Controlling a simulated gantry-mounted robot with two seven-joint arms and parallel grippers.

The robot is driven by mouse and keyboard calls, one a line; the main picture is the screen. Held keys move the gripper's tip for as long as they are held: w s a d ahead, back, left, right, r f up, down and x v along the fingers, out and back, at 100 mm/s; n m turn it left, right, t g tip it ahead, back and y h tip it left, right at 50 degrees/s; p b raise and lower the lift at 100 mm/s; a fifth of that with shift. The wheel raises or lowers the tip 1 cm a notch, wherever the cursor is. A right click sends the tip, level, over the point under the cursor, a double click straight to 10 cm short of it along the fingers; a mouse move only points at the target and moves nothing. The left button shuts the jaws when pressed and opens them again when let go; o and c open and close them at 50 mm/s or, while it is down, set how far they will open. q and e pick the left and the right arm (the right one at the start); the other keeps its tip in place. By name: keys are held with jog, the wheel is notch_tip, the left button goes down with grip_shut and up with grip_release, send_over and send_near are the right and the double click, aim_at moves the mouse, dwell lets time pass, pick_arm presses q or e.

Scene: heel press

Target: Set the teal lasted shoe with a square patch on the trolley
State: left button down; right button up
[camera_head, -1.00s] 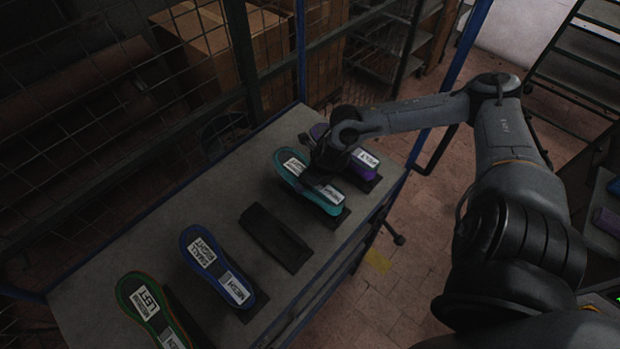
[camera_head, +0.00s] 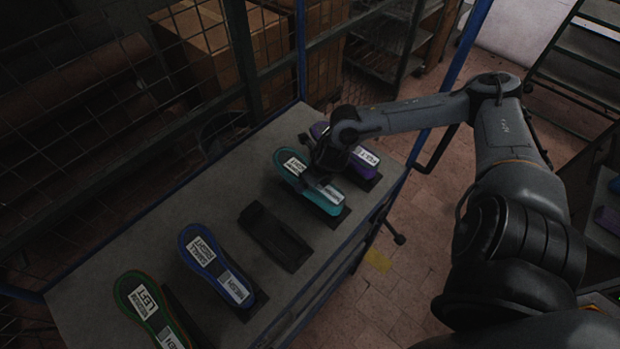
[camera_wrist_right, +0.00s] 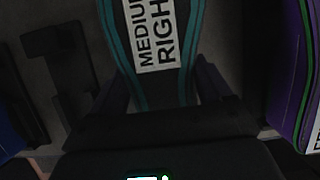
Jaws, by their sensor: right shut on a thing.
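The teal-edged shoe (camera_head: 287,173) lies on a black rest on the grey tabletop, between a purple shoe and an empty black rest. It carries white labels; in the right wrist view the shoe (camera_wrist_right: 190,50) shows one reading MEDIUM RIGHT. I cannot make out a square patch. My right gripper (camera_head: 325,170) is over its middle. In the right wrist view, the fingers of my right gripper (camera_wrist_right: 160,88) are on either side of the shoe, shut on it. My gripper hides the shoe's middle. My left gripper is not in view.
A purple shoe (camera_head: 364,161) is close beside my right gripper. The empty black rest (camera_head: 274,236) is on the other side. A blue shoe (camera_head: 217,265) and a green shoe (camera_head: 145,306) stand further left. Wire mesh panels (camera_head: 100,120) border the back. A stepped rack (camera_head: 585,75) stands at the right.

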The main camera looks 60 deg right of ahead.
jog(key=o, duration=1.6)
jog(key=shift+c, duration=0.2)
jog(key=shift+f, duration=0.1)
jog(key=v, duration=0.9)
jog(key=shift+r, duration=0.2)
jog(key=shift+v, duration=0.8)
jog(key=shift+a+f, duration=0.1)
